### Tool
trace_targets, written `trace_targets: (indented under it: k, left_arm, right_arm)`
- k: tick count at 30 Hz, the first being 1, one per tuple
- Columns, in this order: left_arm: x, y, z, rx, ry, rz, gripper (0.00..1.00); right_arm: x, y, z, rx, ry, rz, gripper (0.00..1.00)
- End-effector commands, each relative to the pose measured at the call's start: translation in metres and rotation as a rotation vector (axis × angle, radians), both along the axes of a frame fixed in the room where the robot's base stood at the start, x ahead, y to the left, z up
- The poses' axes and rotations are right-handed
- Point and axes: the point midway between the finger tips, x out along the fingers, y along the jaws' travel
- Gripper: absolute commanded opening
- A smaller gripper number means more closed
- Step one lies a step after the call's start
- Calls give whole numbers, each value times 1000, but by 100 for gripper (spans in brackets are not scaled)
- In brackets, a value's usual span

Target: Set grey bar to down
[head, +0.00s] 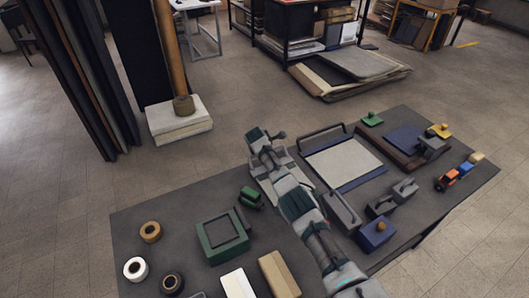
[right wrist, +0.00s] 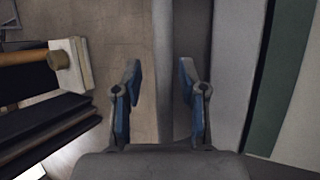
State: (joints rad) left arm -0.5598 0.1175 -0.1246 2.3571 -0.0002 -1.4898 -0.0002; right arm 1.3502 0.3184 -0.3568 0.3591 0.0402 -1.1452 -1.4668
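The grey bar (head: 321,131) looks like a raised dark rail at the back edge of a blue board (head: 366,181) bearing a pale sheet. My right arm reaches up from the bottom over the table, its hand just left of the bar. My right gripper (right wrist: 161,92) is open in the right wrist view, its two blue-padded fingers well apart. A grey strip runs behind and between the fingers; I cannot tell if it is the bar, and nothing is seen gripped. My left gripper is not in view.
A green square frame (head: 222,236), tape rolls (head: 150,231) and blocks lie at the table's left. A blue box (head: 376,234) and grey pieces (head: 404,190) stand at the right. A brown-edged blue press (head: 405,138) is behind. A wooden post (head: 169,50) stands beyond the table.

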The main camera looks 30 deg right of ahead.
Motion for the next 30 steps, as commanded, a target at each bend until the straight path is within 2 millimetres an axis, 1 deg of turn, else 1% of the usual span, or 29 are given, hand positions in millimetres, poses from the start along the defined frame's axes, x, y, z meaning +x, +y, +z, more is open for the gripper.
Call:
trace_targets:
  k: [7,14,17,18,20,24,27,30]
  left_arm:
    - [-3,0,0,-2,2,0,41]
    - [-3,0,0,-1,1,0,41]
    - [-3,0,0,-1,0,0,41]
    - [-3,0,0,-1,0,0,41]
    - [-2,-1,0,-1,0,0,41]
    - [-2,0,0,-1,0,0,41]
    - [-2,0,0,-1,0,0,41]
    - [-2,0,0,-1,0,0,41]
  right_arm:
    - [-1,0,2,0,1,-2,41]
    - [-7,7,16,-1,0,0,41]
    - [-13,13,27,-2,0,1,41]
    - [-15,17,35,-2,-3,1,41]
    - [-19,22,44,-1,-2,0,41]
    - [-29,35,69,1,-1,1,41]
    - [-35,42,83,1,0,0,41]
    - [-38,46,91,1,2,1,41]
